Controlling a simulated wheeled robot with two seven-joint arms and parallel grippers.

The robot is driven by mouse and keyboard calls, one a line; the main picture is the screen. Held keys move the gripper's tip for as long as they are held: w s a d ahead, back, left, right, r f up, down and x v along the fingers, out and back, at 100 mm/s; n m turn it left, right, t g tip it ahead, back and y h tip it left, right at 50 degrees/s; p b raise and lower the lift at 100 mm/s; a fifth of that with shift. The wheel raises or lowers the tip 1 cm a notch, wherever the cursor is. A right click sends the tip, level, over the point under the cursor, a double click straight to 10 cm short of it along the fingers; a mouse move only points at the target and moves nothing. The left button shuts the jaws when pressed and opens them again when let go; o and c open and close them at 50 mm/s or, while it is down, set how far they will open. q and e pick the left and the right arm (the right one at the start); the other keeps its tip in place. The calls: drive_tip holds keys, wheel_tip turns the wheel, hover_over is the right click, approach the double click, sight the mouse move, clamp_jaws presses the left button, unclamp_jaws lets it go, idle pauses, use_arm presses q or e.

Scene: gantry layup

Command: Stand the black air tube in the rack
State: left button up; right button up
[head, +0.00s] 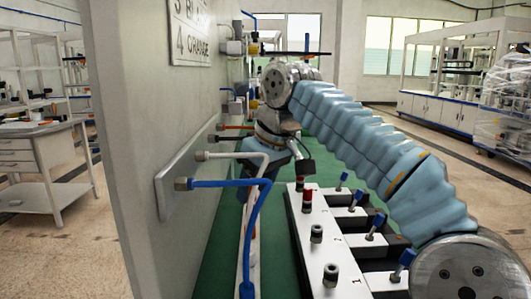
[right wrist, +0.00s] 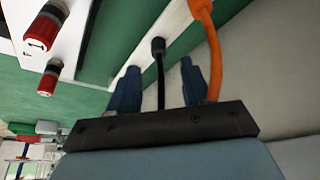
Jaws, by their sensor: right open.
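The black air tube (head: 232,138) comes off the wall plate in the head view; its far part is hidden behind the white tube and my arm. In the right wrist view the black tube (right wrist: 160,82) runs between the two blue fingers of my right gripper (right wrist: 157,80), with clear gaps on both sides. Its thicker dark end is at the white rack strip (right wrist: 128,62); I cannot tell whether it is seated there. The rack strip (head: 255,258) also shows low along the wall in the head view. My right gripper is open. My left gripper is out of view.
An orange tube (right wrist: 214,55) passes close beside the right finger. Blue (head: 250,225) and white (head: 250,156) tubes hang nearer in the head view. A white fixture block (head: 316,252) with knobs and blue levers stands right of the rack, with green floor (head: 221,262) around.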

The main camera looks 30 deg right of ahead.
drive_tip(key=p+v, duration=0.1)
drive_tip(key=v, duration=0.9)
drive_tip(key=shift+p, duration=0.3)
